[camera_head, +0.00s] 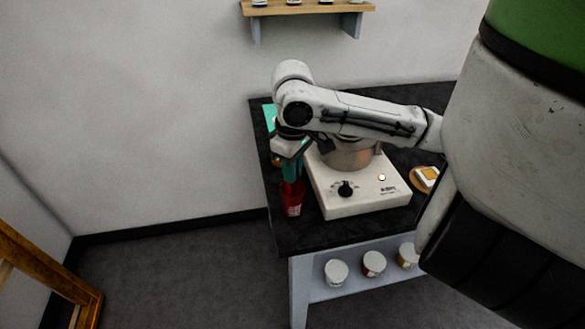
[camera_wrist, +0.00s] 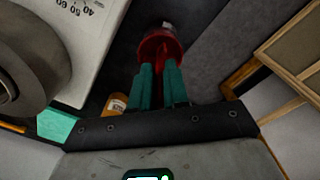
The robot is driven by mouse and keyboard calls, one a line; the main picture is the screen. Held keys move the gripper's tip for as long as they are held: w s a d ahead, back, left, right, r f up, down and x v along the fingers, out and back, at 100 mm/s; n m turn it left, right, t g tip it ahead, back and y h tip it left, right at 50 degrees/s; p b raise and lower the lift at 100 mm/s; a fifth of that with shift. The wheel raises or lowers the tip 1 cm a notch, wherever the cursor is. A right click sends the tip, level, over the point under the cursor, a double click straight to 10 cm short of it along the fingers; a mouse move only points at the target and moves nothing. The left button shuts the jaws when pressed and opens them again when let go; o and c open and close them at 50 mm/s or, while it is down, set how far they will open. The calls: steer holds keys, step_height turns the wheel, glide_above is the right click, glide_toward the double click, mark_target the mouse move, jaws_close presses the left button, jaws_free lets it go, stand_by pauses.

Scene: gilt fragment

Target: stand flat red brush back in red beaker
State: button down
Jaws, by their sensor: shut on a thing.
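The red beaker (camera_head: 293,207) stands at the left front part of the dark table, close to its left edge. In the wrist view the beaker (camera_wrist: 153,42) is straight ahead of the fingertips. My gripper (camera_head: 290,176) points down just above the beaker. Its two teal fingers (camera_wrist: 159,72) are nearly together, shut on a narrow red piece, which I take for the flat red brush (camera_wrist: 159,68). The brush is mostly hidden by the fingers and blends with the red beaker. I cannot tell how far its lower end is inside the beaker.
A white hotplate (camera_head: 350,203) with a metal pot (camera_head: 348,157) stands close right of the beaker. An orange-labelled jar (camera_wrist: 115,104) and a teal sheet (camera_wrist: 58,126) lie behind. A round plate (camera_head: 416,181) is farther right. Jars stand on the lower shelf (camera_head: 350,290).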

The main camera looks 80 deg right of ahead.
steer(key=shift+f, duration=0.15)
steer(key=c, duration=1.1)
jaws_free()
steer(key=shift+f+b, duration=0.1)
steer(key=shift+b, duration=0.2)
steer(key=r, duration=1.1)
steer(key=shift+s+p, duration=0.3)
